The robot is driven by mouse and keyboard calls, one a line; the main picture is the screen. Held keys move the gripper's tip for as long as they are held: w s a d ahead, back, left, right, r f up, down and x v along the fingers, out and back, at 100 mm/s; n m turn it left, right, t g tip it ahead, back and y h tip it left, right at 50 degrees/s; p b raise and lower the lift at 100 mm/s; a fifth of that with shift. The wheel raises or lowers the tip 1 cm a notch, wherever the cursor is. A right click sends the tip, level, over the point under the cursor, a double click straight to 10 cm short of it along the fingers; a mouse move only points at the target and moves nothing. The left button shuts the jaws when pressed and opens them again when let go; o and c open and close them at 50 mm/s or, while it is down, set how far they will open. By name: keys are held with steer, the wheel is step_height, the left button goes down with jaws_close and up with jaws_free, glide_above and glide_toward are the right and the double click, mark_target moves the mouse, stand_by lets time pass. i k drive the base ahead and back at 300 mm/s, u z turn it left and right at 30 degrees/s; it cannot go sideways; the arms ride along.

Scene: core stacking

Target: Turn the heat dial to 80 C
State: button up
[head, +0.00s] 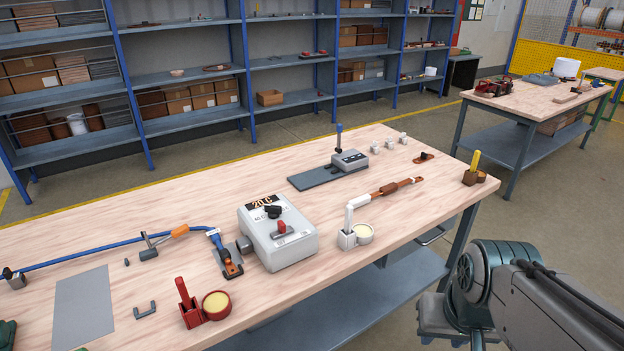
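The heat dial is a small black knob (272,211) on the sloped top of a light grey control box (290,252) on the wooden workbench. A black display with orange characters reading about 20 C (262,200) sits behind the knob. Small dark scale markings beside the knob are too small to read surely, so its exact setting is unclear. My arm shows at the lower right, off the bench and well apart from the box. My gripper is not visible.
To the right are a white holder (348,232) and a grey device (349,160). The bench (425,205) has bare wood near its right front.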

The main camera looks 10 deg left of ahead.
mark_target(274, 212)
steer(key=u, duration=0.25)
steer(key=i, duration=0.9)
steer(key=u, duration=0.6)
